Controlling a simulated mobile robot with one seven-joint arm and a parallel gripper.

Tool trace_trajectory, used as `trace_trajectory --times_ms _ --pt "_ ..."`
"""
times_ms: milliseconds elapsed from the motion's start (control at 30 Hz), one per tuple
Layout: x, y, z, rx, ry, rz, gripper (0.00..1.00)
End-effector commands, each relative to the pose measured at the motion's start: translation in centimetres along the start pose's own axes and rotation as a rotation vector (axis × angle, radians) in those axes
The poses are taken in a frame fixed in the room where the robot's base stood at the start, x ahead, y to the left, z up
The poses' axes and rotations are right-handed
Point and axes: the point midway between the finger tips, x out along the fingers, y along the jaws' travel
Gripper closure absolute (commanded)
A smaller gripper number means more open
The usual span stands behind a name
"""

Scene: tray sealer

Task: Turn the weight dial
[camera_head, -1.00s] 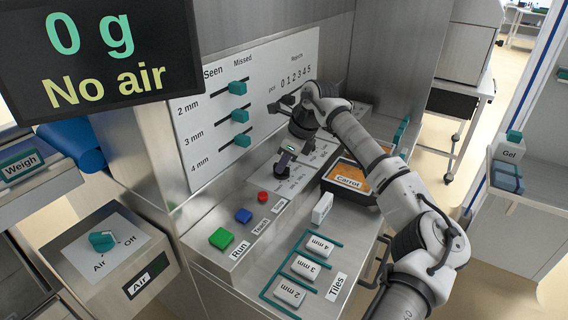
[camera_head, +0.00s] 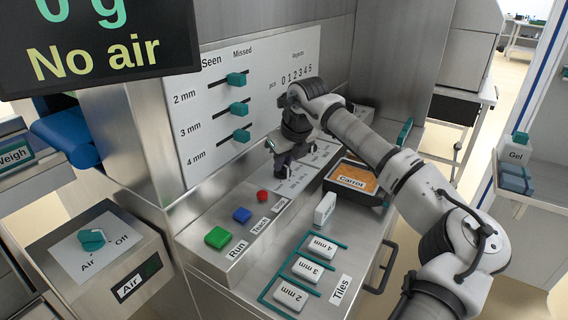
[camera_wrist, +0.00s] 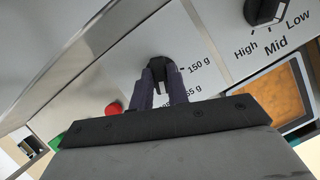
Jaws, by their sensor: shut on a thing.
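The weight dial is a black knob (camera_wrist: 157,66) on the pale sloped panel, with "150 g" and another, partly covered gram mark beside it in the wrist view. My gripper (camera_wrist: 160,82) is shut on this knob, with one dark finger on each side of it. In the head view my gripper (camera_head: 281,170) points down at the panel, and its fingers and wrist hide the dial. The display (camera_head: 100,45) reads 0 g and "No air".
A red button (camera_head: 262,196), a blue button (camera_head: 242,215) and a green Run button (camera_head: 218,237) sit left of my gripper. The carrot tray (camera_head: 332,187) is close on its right. Another black dial (camera_wrist: 266,10) marked High, Mid, Low is nearby.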

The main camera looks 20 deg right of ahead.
Motion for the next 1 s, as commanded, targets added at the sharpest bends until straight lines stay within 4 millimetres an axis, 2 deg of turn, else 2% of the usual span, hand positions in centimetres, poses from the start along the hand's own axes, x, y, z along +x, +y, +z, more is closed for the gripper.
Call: trace_trajectory --times_ms 467,500,633,1000 --pt "0.02 0.0 -0.12 0.013 0.004 -0.004 1.0" --pt "0.02 -0.01 -0.12 0.013 0.004 -0.004 0.79" --pt "0.01 0.0 -0.09 0.012 0.003 -0.004 0.62" --pt "-0.6 -0.05 -0.02 0.012 0.001 -0.006 0.62"
